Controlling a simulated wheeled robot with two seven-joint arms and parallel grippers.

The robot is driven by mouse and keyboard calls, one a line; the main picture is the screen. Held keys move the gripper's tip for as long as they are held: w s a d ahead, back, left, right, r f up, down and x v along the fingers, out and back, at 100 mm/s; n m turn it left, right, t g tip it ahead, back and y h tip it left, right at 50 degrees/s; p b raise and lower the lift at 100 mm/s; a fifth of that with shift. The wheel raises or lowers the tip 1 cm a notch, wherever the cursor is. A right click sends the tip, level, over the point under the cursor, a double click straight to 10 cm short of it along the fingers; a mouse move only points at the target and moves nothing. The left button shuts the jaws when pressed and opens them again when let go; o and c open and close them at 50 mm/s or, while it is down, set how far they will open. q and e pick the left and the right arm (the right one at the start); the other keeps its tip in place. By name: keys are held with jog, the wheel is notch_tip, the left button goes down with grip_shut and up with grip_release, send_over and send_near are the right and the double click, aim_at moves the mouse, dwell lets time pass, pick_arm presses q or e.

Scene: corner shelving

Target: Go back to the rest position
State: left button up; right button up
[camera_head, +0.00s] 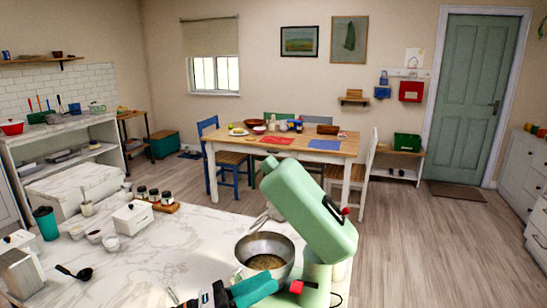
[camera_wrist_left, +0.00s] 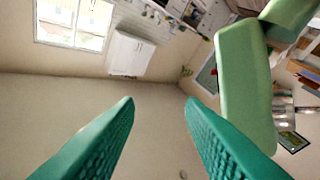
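My left gripper (camera_head: 240,293) shows at the bottom edge of the head view, with teal fingers in front of the mixer bowl. In the left wrist view its two fingers (camera_wrist_left: 158,103) stand wide apart with nothing between them. The green stand mixer (camera_head: 310,208) has its head tilted up; it also shows in the left wrist view (camera_wrist_left: 245,85), to the right of the fingers. The metal bowl (camera_head: 243,251) under it holds something brownish. My right gripper is in neither view.
The marble counter (camera_head: 165,260) carries a black ladle (camera_head: 75,272), small white bowls, a white box (camera_head: 133,217), a teal cup (camera_head: 46,222) and several dark jars. A dining table (camera_head: 345,147) with chairs stands behind. The wood floor at right is clear.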

pick_arm(q)
jog(key=w+a+f+n+t+y, duration=0.1)
jog(key=a+n+t+y, duration=0.45)
jog(key=n, duration=0.65)
jog(key=w+a+f+n+t+y, duration=0.1)
jog(key=a+f+n+t+y, duration=0.1)
jog(key=a+n+t+y, duration=0.65)
notch_tip(320, 180, down, 8)
jog(key=s+a+n+g+y, duration=0.25)
jog(key=n+g+y, duration=0.3)
jog(key=n, duration=0.65)
jog(key=s+a+f+n+g, duration=0.1)
jog(key=s+f+n+g, duration=0.55)
jog(key=s, duration=0.55)
jog(key=s+a+f+n+g, duration=0.1)
jog(key=s+f+n+g, duration=0.2)
jog(key=s+f+g, duration=0.6)
notch_tip(320, 180, down, 26)
jog(key=s, duration=0.3)
jog(key=s+a+f, duration=0.2)
jog(key=s+f, duration=1.4)
jog(key=shift+a+f+g, duration=0.2)
jog(key=shift+f+g, duration=0.1)
jog(key=shift+f, duration=0.05)
jog(key=shift+s, duration=0.1)
jog(key=shift+m, duration=0.3)
